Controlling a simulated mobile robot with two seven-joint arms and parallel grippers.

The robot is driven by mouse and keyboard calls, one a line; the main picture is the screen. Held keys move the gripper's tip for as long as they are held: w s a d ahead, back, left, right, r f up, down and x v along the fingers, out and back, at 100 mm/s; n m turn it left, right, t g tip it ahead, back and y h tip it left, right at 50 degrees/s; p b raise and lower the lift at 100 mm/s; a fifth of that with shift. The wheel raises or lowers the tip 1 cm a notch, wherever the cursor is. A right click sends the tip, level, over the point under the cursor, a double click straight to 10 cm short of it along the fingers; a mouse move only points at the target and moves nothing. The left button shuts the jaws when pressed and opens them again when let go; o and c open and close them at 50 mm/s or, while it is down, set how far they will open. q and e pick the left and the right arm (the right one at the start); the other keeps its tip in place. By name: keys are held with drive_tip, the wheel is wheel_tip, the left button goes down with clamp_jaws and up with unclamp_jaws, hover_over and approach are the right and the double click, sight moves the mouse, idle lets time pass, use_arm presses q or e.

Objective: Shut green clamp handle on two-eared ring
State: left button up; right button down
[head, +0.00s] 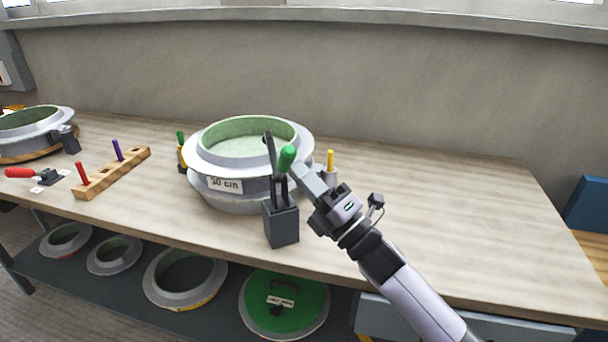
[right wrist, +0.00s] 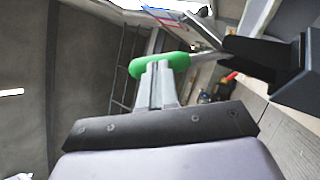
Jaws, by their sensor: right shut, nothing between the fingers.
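The grey two-part round mould with green lining (head: 205,157) stands on the bench with a "30 cm" label on its front. A dark clamp block (head: 281,226) stands at its front right. The clamp's green handle (head: 287,157) points up, beside a dark upright bar (head: 269,150). My right gripper (head: 297,167) is shut and empty, its fingertips right by the green handle. In the right wrist view the green handle (right wrist: 150,66) lies across the tips of the shut fingers (right wrist: 157,76); I cannot tell whether they touch. My left gripper is not in view.
Another green-tipped handle (head: 180,138) is at the mould's left, and a yellow peg (head: 330,160) at its right. A wooden peg rack (head: 112,174), a red-handled clamp (head: 20,173) and another mould (head: 30,128) are farther left. The bench's right side is clear.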

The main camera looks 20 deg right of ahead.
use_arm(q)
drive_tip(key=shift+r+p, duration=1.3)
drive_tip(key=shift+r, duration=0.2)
use_arm(e)
drive_tip(key=shift+m+g+h, duration=0.3)
drive_tip(key=shift+h, duration=0.1)
drive_tip(key=shift+w+a+r, duration=0.15)
drive_tip(key=shift+w+r, duration=1.75)
drive_tip(key=shift+w, duration=0.05)
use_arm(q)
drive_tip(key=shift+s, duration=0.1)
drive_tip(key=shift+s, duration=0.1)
